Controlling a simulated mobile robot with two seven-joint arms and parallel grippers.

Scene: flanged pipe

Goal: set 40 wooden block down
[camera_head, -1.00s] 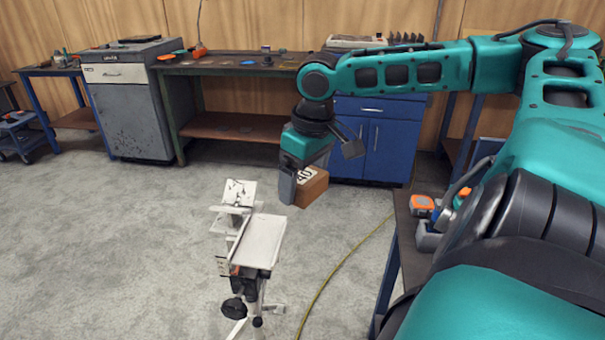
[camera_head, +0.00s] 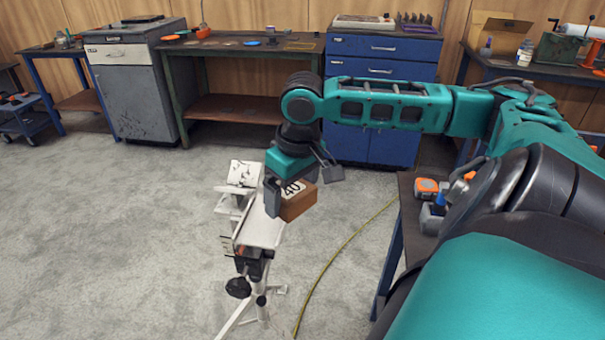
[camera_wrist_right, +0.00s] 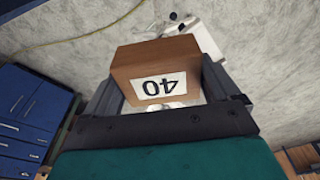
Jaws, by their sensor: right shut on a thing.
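The 40 wooden block (camera_head: 298,201) is a brown block with a white label reading 40. My right gripper (camera_head: 277,196) is shut on it and holds it up in the head view, in front of the white stand's right side. In the right wrist view the block (camera_wrist_right: 157,72) sits between the two fingers of the gripper (camera_wrist_right: 165,90), its label upside down. The block overlaps the edge of the stand's white top in the head view; I cannot tell the height of the gap. My left gripper is not in view.
A white-topped stand (camera_head: 259,230) on tripod legs has a second small platform (camera_head: 243,174) behind it. A yellow cable (camera_head: 345,243) lies on the floor. A dark table (camera_head: 408,215) with an orange tape measure (camera_head: 426,187) is at right. Blue cabinets (camera_head: 372,110) stand behind.

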